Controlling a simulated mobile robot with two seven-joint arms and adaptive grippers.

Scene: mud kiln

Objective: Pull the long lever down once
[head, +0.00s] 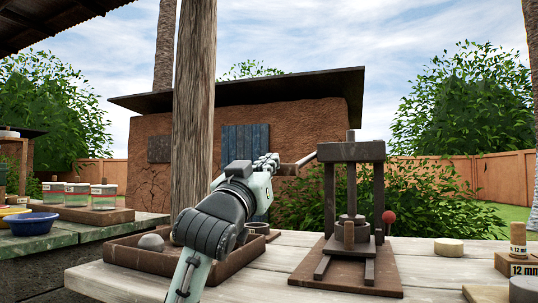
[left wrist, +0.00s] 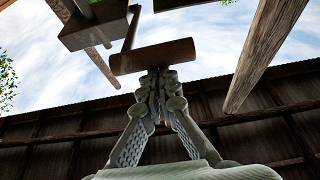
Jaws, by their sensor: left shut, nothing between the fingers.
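The dark wooden press (head: 350,151) stands on the table right of centre in the head view. The long lever (head: 305,160) sticks out to the left from its top, ending in a brown wooden handle (head: 288,169). In the left wrist view the handle is a crossbar (left wrist: 152,56) on a thin rod running up to the press (left wrist: 95,25). My left gripper (head: 274,161) is shut and empty, beside the handle in the head view. In the left wrist view its fingertips (left wrist: 160,76) meet the crossbar's lower edge; I cannot tell whether they touch. My right gripper is out of view.
A red ball knob (head: 389,217) sits at the press's right side. A wooden tray (head: 140,256) lies left of the press under my left arm. A pale disc (head: 448,247) and a marked cylinder (head: 518,238) stand at right. A thick post (head: 194,100) rises behind my arm.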

